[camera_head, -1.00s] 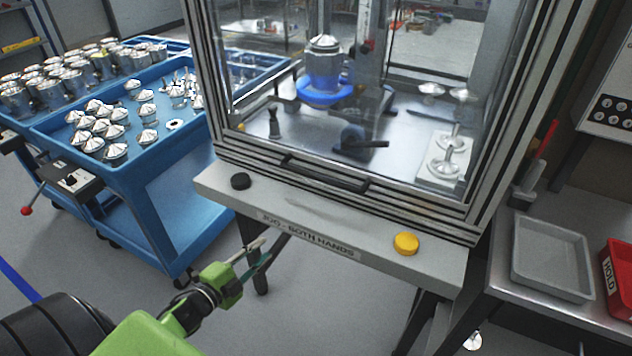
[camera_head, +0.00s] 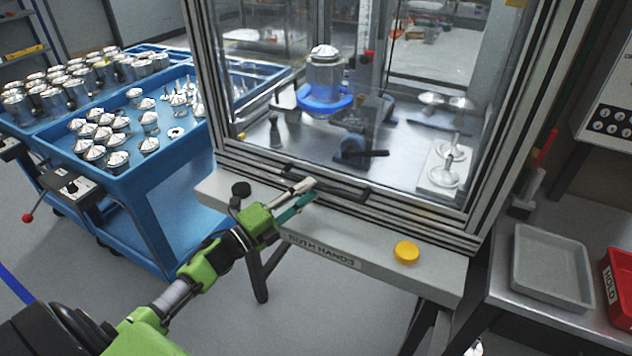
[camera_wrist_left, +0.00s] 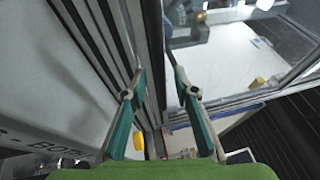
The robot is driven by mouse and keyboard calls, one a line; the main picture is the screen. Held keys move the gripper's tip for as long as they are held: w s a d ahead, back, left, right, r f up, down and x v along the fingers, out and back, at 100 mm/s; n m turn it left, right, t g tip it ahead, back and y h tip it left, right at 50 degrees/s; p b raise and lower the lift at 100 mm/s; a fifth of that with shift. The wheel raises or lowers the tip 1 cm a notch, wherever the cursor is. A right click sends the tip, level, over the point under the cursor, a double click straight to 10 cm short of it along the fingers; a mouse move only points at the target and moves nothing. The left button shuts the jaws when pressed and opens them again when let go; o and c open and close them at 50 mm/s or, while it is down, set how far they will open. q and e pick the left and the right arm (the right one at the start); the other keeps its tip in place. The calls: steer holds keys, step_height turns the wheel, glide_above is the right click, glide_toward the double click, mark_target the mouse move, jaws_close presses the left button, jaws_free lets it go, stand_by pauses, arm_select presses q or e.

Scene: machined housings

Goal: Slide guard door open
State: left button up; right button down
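The guard door (camera_head: 400,150) is a clear panel in a metal frame on the front of the machine cabinet, and it looks shut. A black bar handle (camera_head: 326,183) runs along its lower edge. My left gripper (camera_head: 308,191) is at the left part of this handle, above the front ledge. In the left wrist view its teal fingers (camera_wrist_left: 158,72) are apart, with the striped frame (camera_wrist_left: 155,45) beyond and between them. I cannot tell whether they touch the handle. My right gripper is not in view.
The ledge (camera_head: 375,262) carries a black button (camera_head: 241,189) and a yellow button (camera_head: 406,252). Behind the door is a blue fixture (camera_head: 325,101) with a metal part. A blue cart (camera_head: 150,180) of parts stands left; a grey tray (camera_head: 552,265) and a red bin (camera_head: 622,270) lie right.

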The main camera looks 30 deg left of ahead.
arm_select(q)
steer(key=shift+x, duration=1.75)
